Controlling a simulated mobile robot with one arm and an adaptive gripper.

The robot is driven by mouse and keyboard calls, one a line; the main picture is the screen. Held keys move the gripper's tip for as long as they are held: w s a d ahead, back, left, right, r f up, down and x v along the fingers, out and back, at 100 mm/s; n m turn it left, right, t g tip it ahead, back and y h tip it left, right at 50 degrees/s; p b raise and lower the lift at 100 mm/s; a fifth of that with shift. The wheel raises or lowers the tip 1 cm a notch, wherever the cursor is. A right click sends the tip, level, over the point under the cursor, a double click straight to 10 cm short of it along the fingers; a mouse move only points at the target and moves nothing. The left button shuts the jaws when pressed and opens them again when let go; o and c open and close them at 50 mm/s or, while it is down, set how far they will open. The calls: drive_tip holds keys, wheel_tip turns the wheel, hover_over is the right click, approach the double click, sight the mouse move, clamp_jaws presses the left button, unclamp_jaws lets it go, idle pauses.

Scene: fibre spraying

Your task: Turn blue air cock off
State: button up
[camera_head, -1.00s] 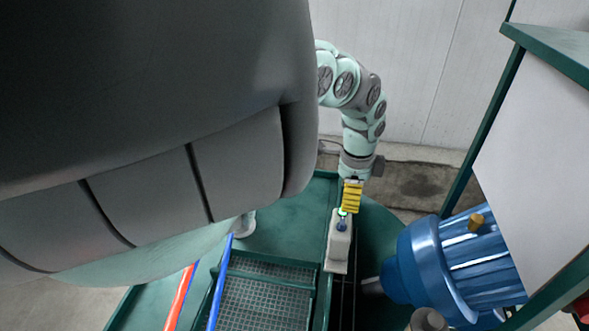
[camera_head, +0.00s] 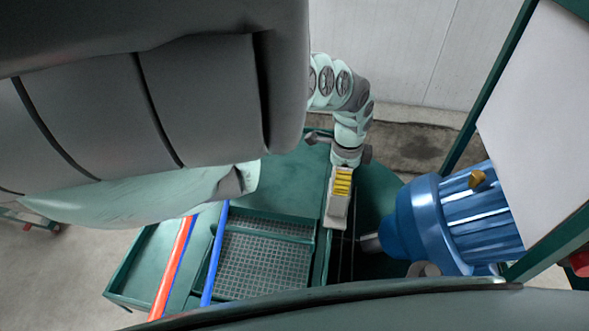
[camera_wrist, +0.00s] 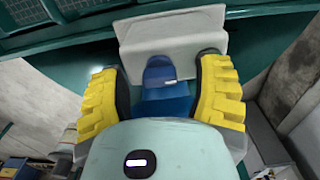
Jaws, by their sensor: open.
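The blue air cock (camera_wrist: 163,88) shows in the wrist view, in front of a pale block (camera_wrist: 172,38). My gripper (camera_wrist: 162,72) is open, with one ridged yellow finger on each side of the cock. A gap shows on the left of the cock; the right finger is closer to it, and I cannot tell if it touches. In the head view my gripper (camera_head: 342,182) is at the upper end of the pale block (camera_head: 336,211), and the cock is hidden there.
A blue ribbed motor-like machine (camera_head: 440,222) stands close to the right of the block. A grey mesh tray (camera_head: 255,262) lies to its left, with a red tube (camera_head: 172,268) and a blue tube (camera_head: 214,255) further left. A green-framed white panel (camera_head: 540,120) rises at right.

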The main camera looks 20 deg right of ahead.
drive_tip(key=shift+o, duration=0.4)
clamp_jaws()
